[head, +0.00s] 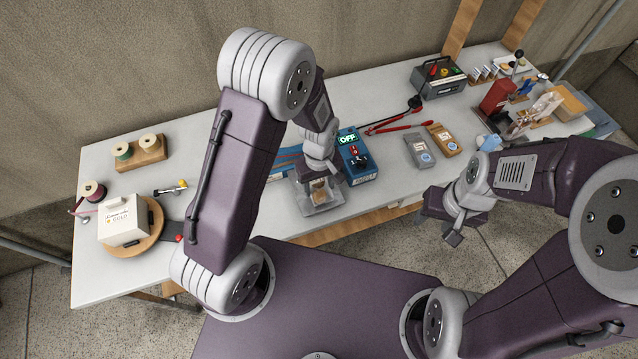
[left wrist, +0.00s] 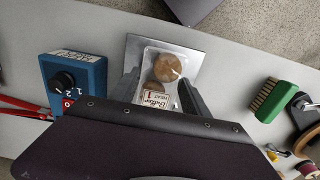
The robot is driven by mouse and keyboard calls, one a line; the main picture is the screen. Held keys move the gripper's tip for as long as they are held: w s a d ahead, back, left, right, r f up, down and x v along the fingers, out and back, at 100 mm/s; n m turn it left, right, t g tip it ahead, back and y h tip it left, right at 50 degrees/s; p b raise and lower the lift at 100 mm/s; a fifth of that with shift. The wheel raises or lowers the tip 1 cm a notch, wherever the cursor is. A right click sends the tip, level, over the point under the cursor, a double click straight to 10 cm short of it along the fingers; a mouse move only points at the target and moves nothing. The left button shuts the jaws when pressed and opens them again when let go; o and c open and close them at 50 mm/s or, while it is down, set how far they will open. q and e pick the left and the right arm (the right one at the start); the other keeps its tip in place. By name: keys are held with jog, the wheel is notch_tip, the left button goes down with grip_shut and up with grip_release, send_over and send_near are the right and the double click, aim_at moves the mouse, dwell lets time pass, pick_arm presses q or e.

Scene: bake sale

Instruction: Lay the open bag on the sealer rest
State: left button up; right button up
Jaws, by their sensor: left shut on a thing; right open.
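The open bag (head: 319,190) is clear, with brown cookies and a printed label inside. In the left wrist view the bag (left wrist: 153,85) lies between the fingers of my left gripper (left wrist: 160,92), which is shut on it. In the head view my left gripper (head: 316,176) is low over the sealer rest, a metal plate (head: 332,206) at the table's front edge. The bag is over this plate (left wrist: 200,64); whether it touches it I cannot tell. The blue sealer box (head: 358,160) reads OFF. My right gripper (head: 452,228) is open and empty, beyond the table's front edge.
A white box (head: 122,222) stands on a round wooden board at the left. A green brush (left wrist: 271,100) lies near the sealer in the left wrist view.

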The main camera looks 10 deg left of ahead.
pick_arm(q)
jog(key=shift+s+f+b, duration=0.1)
jog(key=shift+f+b, duration=0.25)
jog(key=shift+f, duration=0.35)
jog(key=shift+f+b, duration=0.35)
jog(key=shift+b, duration=0.1)
jog(key=w+a, duration=0.1)
jog(key=w+a+p, duration=0.1)
jog(key=shift+w+r, duration=0.2)
jog(key=shift+w, duration=0.2)
jog(key=shift+w+a, duration=0.45)
jog(key=shift+w, duration=0.3)
jog(key=shift+w+a, duration=0.1)
jog(key=shift+w, duration=0.05)
jog(key=o, duration=1)
jog(key=shift+w+r, duration=0.1)
jog(key=shift+r, duration=0.25)
notch_tip(320, 180, up, 8)
jog(key=shift+r, duration=0.15)
